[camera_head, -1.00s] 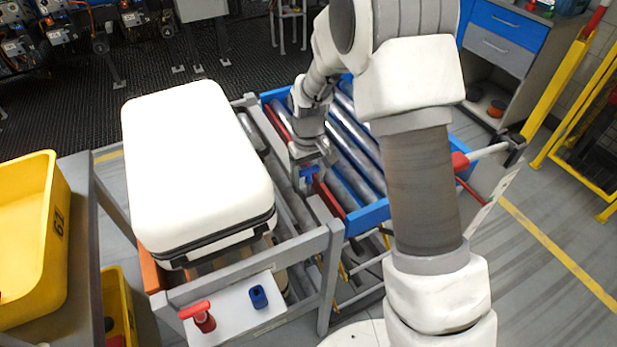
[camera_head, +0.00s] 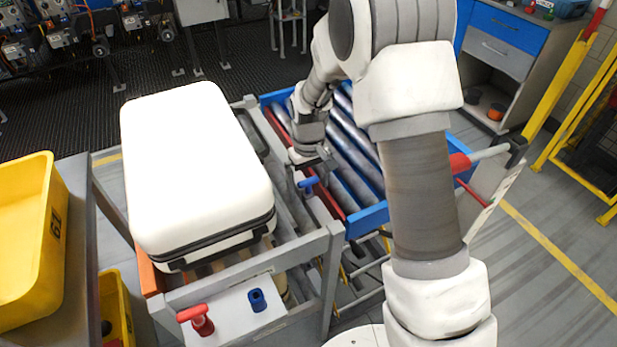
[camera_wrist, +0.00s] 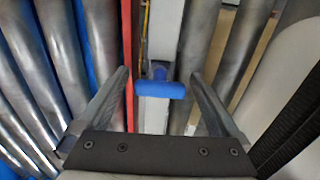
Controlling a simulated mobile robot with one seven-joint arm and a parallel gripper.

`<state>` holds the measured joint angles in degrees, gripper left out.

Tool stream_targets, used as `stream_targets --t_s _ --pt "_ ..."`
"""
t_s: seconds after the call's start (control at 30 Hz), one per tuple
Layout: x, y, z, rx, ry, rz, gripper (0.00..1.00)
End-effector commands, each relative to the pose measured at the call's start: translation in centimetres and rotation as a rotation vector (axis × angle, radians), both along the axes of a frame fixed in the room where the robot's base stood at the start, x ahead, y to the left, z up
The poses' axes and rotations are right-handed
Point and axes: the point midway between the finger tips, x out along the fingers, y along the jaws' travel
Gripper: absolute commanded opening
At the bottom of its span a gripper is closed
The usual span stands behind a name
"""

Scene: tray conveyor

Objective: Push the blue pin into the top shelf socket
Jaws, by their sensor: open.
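The blue pin (camera_head: 308,184) has a T-shaped handle and stands on the grey rail between the two roller conveyors. In the wrist view its handle (camera_wrist: 160,90) lies crosswise between my open fingers, with a gap on each side; its lower end is hidden. My gripper (camera_head: 311,165) is just behind and above the pin in the head view; its open fingers (camera_wrist: 161,75) also show in the wrist view. A blue socket (camera_head: 257,300) with a dark opening is on the white shelf (camera_head: 236,318) at the front, apart from my gripper.
A red T-handled pin (camera_head: 198,318) stands on the same shelf, left of the blue socket. A large white case (camera_head: 195,170) lies on the left conveyor. A red strip (camera_wrist: 127,45) runs beside the rail. Yellow bins (camera_head: 28,235) stand at the left.

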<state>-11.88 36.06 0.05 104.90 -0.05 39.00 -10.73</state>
Motion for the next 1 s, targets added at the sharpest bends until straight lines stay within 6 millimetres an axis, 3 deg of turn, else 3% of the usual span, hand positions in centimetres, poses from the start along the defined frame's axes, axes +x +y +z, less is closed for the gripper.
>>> stream_targets --t_s 0.17,0.7,1.0 --pt "0.1 0.0 1.7 0.001 -0.002 0.000 1.00" --pt "0.1 0.0 14.2 0.001 -0.005 0.000 1.00" --pt "0.0 0.0 17.3 0.001 -0.002 0.000 1.00"
